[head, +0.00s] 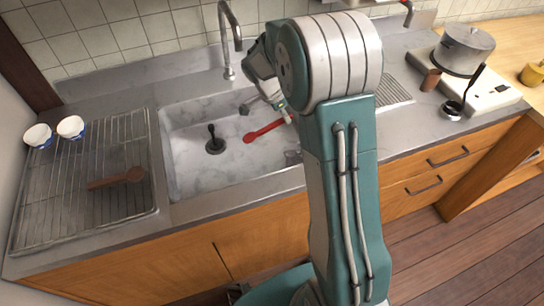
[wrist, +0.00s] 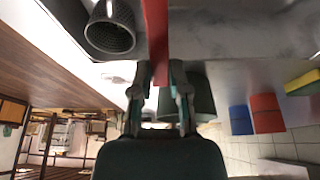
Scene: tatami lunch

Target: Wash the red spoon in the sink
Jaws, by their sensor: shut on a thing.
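The red spoon (head: 262,132) is over the sink (head: 185,180), its bowl end pointing left toward the drain stopper (head: 214,142). My gripper (head: 286,114) is at the spoon's right end, over the basin, partly hidden by my arm. In the wrist view, my gripper's fingers (wrist: 160,80) are shut on the red spoon (wrist: 156,35), which runs up out of the picture. Whether the spoon touches the sink floor cannot be told. The faucet (head: 229,35) stands behind the basin, left of my arm. No water stream is visible.
A pot (head: 464,50) stands on a stove at right.

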